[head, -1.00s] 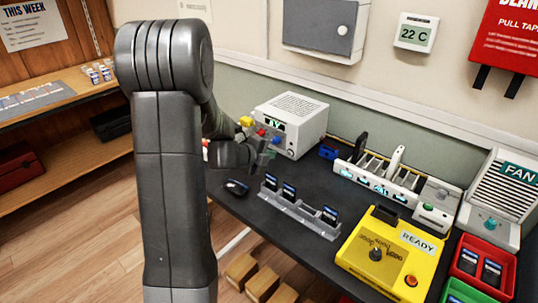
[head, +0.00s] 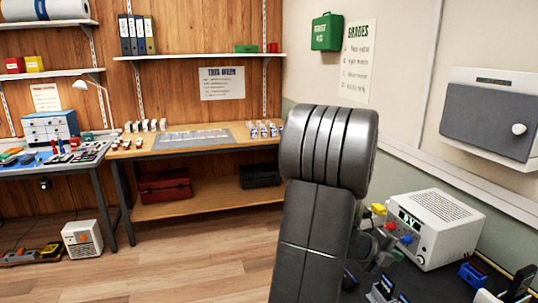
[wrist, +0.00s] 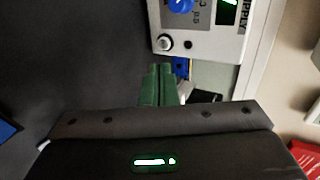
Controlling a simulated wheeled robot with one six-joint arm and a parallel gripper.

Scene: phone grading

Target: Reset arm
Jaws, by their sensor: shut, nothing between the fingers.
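My arm (head: 318,215) stands upright in the head view, its bent elbow at the top. My gripper (head: 385,255) is partly hidden behind the arm, low over the dark bench and just left of the white power supply (head: 435,228). In the wrist view my gripper's green fingers (wrist: 161,84) are together with nothing between them. The power supply (wrist: 200,32) is beyond their tips, with a blue knob and a round button showing.
Phone holders (head: 383,290) and a blue item (head: 472,275) are on the bench near my gripper. A wooden bench (head: 150,150) runs along the back wall, with a grey mat (head: 195,138). A left table (head: 60,165) holds many small items. The wooden floor between is clear.

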